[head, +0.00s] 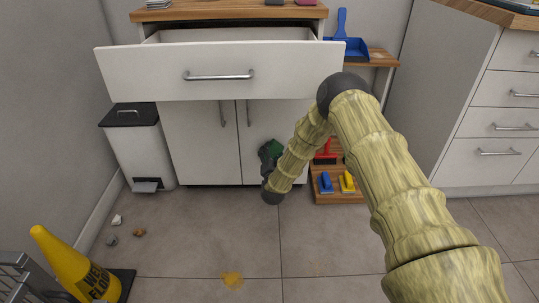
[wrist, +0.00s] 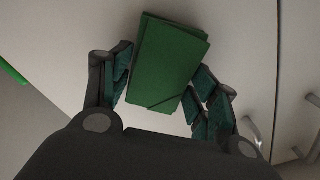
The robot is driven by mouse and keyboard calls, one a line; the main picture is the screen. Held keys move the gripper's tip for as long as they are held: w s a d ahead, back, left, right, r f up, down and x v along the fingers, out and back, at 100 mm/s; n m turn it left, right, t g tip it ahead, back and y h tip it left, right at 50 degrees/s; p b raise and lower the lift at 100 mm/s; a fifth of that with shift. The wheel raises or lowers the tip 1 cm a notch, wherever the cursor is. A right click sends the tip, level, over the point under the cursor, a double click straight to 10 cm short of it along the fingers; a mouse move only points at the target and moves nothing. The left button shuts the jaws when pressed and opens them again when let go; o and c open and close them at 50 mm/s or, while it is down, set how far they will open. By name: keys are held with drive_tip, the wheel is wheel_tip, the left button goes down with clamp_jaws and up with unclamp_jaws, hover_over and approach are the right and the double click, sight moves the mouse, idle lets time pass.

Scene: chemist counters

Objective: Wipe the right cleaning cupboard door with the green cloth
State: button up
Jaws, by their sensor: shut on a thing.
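The green cloth (wrist: 170,55), a folded block, sits between the fingers of my gripper (wrist: 164,68) in the wrist view; my gripper is shut on it. In the head view the dark green cloth (head: 271,148) shows at the end of my arm, in front of the right cleaning cupboard door (head: 258,120). That door is white and looks closed, and its lower part is partly hidden by my arm. In the wrist view the pale door face (wrist: 240,40) lies just beyond the cloth. I cannot tell whether the cloth touches it.
A drawer (head: 210,85) stands pulled out above the doors, overhanging them. To the right are a low wooden shelf (head: 335,196) with brushes and a blue dustpan (head: 350,47). A pedal bin (head: 140,150) stands left. A yellow wet-floor cone (head: 70,262) is front left.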

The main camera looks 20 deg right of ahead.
sight(279, 153)
drive_tip(key=shift+s+d+p, duration=0.25)
drive_tip(key=shift+d, duration=0.55)
drive_tip(key=shift+s+d+p, duration=0.2)
drive_tip(key=shift+d, duration=0.55)
drive_tip(key=shift+w+a, duration=0.25)
drive_tip(key=shift+a, duration=0.3)
drive_tip(key=shift+w+a, duration=0.2)
drive_tip(key=shift+a, duration=0.3)
drive_tip(key=shift+w+a+r, duration=0.1)
drive_tip(key=shift+w+a, duration=0.15)
drive_tip(key=shift+a, duration=0.2)
drive_tip(key=shift+w+a+r, duration=0.1)
drive_tip(key=shift+w+a, duration=0.1)
drive_tip(key=shift+a, duration=0.25)
drive_tip(key=shift+c, duration=0.8)
drive_tip(key=p+v, duration=0.3)
drive_tip(key=v, duration=0.3)
drive_tip(key=shift+s, duration=0.15)
drive_tip(key=shift+s+f, duration=0.1)
